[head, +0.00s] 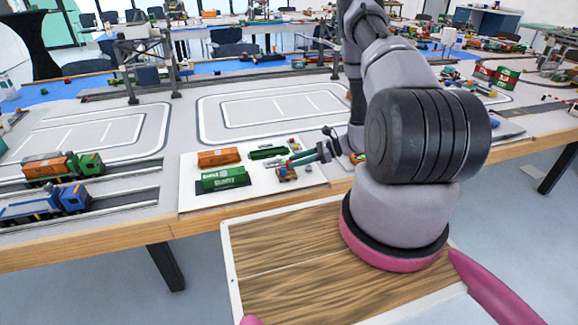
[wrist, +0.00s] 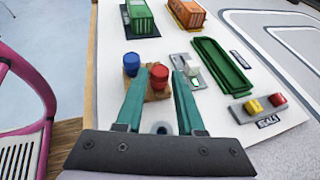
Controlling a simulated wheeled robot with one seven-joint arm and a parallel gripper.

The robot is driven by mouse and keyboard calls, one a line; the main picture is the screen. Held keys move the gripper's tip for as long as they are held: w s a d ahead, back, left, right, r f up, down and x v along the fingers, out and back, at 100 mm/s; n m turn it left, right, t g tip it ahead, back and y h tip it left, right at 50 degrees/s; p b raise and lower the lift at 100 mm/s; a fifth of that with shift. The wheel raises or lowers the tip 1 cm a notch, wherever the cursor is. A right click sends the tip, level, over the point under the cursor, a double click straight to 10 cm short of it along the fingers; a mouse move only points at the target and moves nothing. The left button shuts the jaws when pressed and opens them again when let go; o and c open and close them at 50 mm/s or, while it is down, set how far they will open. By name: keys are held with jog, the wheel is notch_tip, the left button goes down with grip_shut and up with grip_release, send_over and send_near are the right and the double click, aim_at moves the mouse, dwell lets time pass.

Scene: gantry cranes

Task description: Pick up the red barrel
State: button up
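The red barrel (wrist: 159,77) stands upright beside a blue barrel (wrist: 132,60) on a small brown pallet (wrist: 155,95) in the wrist view. My gripper (wrist: 162,78) is open, its two teal fingers pointing at the pallet. The red barrel shows in the gap between the fingertips, nearer the left finger; I cannot tell whether the tips are level with it or short of it. In the head view my gripper (head: 298,158) is over the white board close to the pallet (head: 287,175), and the red barrel is too small to make out there.
Around the pallet on the white board (head: 245,200) are a green container (head: 224,178), an orange container (head: 218,157) and an empty green tray (wrist: 220,66). A grey plate with yellow and red pieces (wrist: 266,104) lies at right in the wrist view. Toy trucks (head: 62,165) stand further left.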

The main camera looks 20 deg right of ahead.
jog(key=shift+x, duration=1.5)
jog(key=shift+r, duration=0.1)
grip_shut()
